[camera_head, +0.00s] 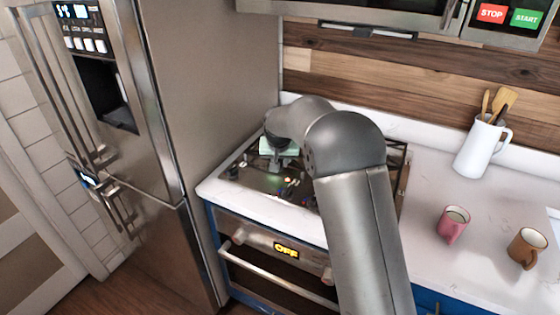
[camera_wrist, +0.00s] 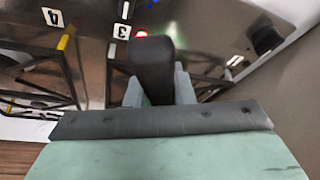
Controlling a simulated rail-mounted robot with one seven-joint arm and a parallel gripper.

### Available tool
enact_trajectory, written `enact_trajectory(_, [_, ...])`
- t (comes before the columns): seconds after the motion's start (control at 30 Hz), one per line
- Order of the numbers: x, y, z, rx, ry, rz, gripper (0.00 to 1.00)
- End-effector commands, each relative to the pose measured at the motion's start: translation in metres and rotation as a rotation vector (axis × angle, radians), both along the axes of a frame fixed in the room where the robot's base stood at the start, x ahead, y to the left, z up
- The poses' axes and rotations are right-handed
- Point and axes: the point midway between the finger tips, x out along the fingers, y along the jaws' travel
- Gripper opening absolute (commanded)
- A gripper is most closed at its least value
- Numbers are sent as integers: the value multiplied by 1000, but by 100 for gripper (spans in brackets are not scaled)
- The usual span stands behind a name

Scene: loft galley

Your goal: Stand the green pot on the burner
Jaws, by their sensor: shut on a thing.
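My gripper (camera_head: 277,163) is over the left part of the glossy dark hob (camera_head: 258,184). In the wrist view my gripper (camera_wrist: 158,90) has its grey fingers on both sides of a dark, upright handle-like piece (camera_wrist: 154,62) and is shut on it. The pot's body is not clearly visible; only a little dark green shows by the handle. Burner grates (camera_wrist: 60,72) stand on the hob, with number tags 3 (camera_wrist: 122,32) and 4 (camera_wrist: 53,17). I cannot tell whether the pot touches the hob.
The steel fridge (camera_head: 205,110) stands close on the left. The wooden backsplash (camera_head: 390,68) is behind. A white jug (camera_head: 478,150) with utensils, a pink mug (camera_head: 452,226) and a brown mug (camera_head: 526,249) stand on the right counter. The oven display (camera_head: 286,250) reads OFF.

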Motion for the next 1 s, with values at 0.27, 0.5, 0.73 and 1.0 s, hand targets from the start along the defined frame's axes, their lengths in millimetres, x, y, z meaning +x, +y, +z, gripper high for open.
enact_trajectory(0.27, [0,0,1,0,-1,0,41])
enact_trajectory(0.5, [0,0,-1,-1,2,0,47])
enact_trajectory(0.73, [-5,1,12,1,-2,0,47])
enact_trajectory(1.0, [-30,2,67,1,-6,1,47])
